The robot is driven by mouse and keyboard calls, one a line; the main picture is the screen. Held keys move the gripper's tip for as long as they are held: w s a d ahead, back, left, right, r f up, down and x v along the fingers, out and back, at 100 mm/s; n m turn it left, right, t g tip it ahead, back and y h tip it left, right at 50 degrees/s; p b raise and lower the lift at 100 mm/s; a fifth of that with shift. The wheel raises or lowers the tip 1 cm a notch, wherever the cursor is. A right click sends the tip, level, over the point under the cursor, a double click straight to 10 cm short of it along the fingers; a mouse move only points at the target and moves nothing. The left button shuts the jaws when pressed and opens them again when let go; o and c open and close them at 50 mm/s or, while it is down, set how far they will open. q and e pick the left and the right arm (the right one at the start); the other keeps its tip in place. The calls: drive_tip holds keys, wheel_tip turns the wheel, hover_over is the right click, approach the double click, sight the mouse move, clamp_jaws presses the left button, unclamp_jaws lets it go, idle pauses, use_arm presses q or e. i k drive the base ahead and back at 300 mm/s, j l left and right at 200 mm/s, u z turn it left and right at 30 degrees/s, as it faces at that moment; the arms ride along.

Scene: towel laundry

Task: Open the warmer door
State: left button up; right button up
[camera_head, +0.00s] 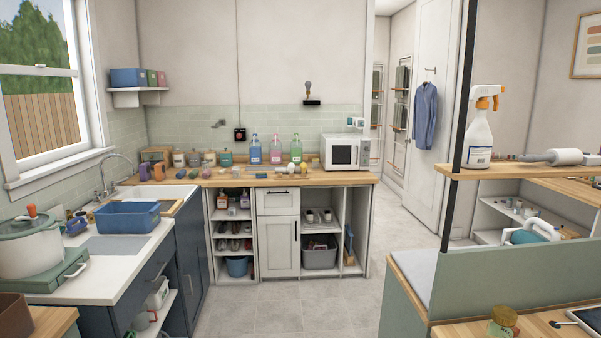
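A white box-shaped appliance (346,152) with a dark window in its front stands at the right end of the wooden counter along the back wall. It looks like the warmer, and its door appears shut. A control panel seems to be on the right of its front, too small to read. Neither of my grippers is in view.
The wooden counter (230,182) holds bottles, jars and small items left of the appliance. A blue basin (127,216) sits by the sink at left. A green partition (510,258) with a shelf stands at right. The tiled floor (310,300) between is clear.

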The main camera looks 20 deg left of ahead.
sight(341, 154)
drive_tip(key=i+u, duration=0.1)
drive_tip(key=u, duration=0.15)
drive_tip(key=i+u, duration=0.25)
drive_tip(key=i, duration=4.75)
drive_tip(key=j, duration=0.1)
